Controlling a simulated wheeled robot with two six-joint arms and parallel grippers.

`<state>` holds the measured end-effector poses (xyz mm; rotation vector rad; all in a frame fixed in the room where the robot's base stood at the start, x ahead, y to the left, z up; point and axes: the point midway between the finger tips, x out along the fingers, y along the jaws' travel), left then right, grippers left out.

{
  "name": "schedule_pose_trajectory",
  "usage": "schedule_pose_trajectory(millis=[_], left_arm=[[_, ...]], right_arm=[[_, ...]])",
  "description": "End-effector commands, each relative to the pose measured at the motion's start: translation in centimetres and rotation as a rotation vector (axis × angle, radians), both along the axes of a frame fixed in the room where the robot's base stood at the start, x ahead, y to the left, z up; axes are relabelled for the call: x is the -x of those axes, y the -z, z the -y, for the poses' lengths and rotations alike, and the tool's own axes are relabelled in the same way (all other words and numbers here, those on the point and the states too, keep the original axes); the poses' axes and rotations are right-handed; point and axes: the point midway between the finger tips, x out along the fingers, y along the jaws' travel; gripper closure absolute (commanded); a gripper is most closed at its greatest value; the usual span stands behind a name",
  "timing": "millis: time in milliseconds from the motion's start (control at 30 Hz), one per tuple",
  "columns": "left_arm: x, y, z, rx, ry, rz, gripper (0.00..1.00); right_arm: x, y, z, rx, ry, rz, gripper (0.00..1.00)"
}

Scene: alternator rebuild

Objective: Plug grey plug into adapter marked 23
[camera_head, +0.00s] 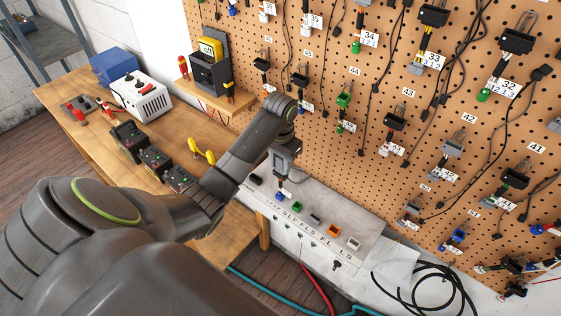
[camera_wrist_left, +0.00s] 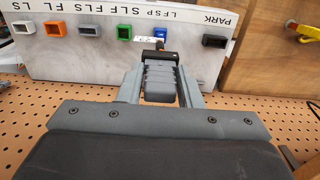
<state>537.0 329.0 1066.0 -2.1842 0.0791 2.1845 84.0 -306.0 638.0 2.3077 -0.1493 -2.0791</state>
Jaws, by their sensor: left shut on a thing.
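My left gripper (camera_head: 284,168) points down at the grey socket panel, just over its blue socket (camera_head: 279,196). In the left wrist view the gripper (camera_wrist_left: 160,88) is shut on a ribbed grey plug (camera_wrist_left: 160,82). A black piece with a small orange mark (camera_wrist_left: 158,57) is at the far end of the plug, in front of the blue socket (camera_wrist_left: 160,33). A small white tag (camera_wrist_left: 145,45) sits beside it; its number is too small to read surely. Whether the black piece touches the socket or the plug is seated in it, I cannot tell. My right gripper is not in view.
The panel (camera_wrist_left: 75,65) also has black, green, grey, orange and white sockets. A pegboard (camera_head: 330,100) with numbered hanging connectors and cables rises behind it. A wooden bench (camera_head: 190,130) with testers stands left. A coiled black cable (camera_head: 425,290) lies right.

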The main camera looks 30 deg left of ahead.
Motion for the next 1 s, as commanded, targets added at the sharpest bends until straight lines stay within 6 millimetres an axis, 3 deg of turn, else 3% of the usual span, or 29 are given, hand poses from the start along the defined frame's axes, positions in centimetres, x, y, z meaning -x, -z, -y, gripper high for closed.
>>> schedule_pose_trajectory(millis=[1000], left_arm=[[-0.01,0.87,0.0,0.0,0.0,0.0,0.83]], right_arm=[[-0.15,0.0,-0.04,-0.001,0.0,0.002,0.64]])
